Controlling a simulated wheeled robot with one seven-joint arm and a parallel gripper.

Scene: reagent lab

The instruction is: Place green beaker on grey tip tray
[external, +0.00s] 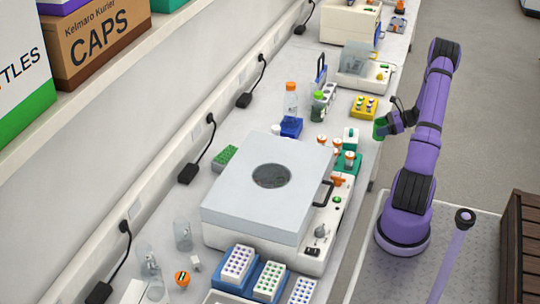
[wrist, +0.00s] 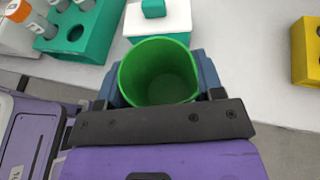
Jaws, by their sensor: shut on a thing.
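The green beaker (external: 379,130) is held upright and empty in my gripper (external: 386,125), off the right edge of the bench. In the wrist view the beaker (wrist: 160,74) sits between the blue fingers of my gripper (wrist: 160,88), which are shut on it. Several tip racks stand at the near end of the bench: one with purple dots (external: 238,262), one with green dots (external: 270,281) and a pale one with bluish dots (external: 302,291), cut off by the frame. I cannot tell for sure which is the grey tip tray.
A white box with a green knob (external: 350,138) and a green vial rack (external: 346,163) stand near the beaker. A yellow rack (external: 364,107) is farther along. A large grey-topped machine (external: 230,205) fills the middle. Bottles (external: 291,98) stand behind.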

